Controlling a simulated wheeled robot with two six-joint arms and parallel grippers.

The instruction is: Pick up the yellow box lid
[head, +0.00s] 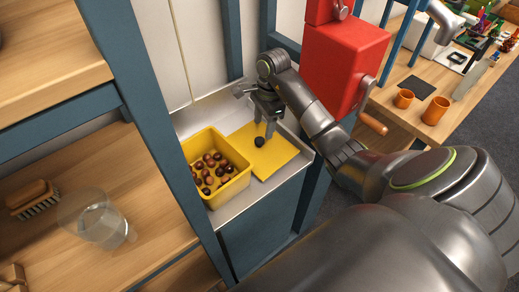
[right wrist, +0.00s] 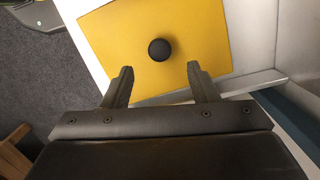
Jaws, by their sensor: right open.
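The yellow box lid (head: 271,155) lies flat on a white surface, with a dark round knob (head: 259,142) at its middle. In the right wrist view the lid (right wrist: 200,33) fills the upper middle, and its knob (right wrist: 160,49) sits just beyond and between my fingertips. My right gripper (head: 265,124) is over the lid, close to the knob; it shows open and empty in the right wrist view (right wrist: 160,78). The yellow box (head: 230,190), open on top and holding several brown chestnuts (head: 208,174), stands left of the lid. My left gripper is not in view.
Blue shelf posts (head: 152,112) stand left of the box, beside a wooden shelf with a brush (head: 36,203) and a clear glass vessel (head: 97,219). A red box-like unit (head: 343,58) hangs right of my wrist. Orange cups (head: 435,110) stand on a bench farther right.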

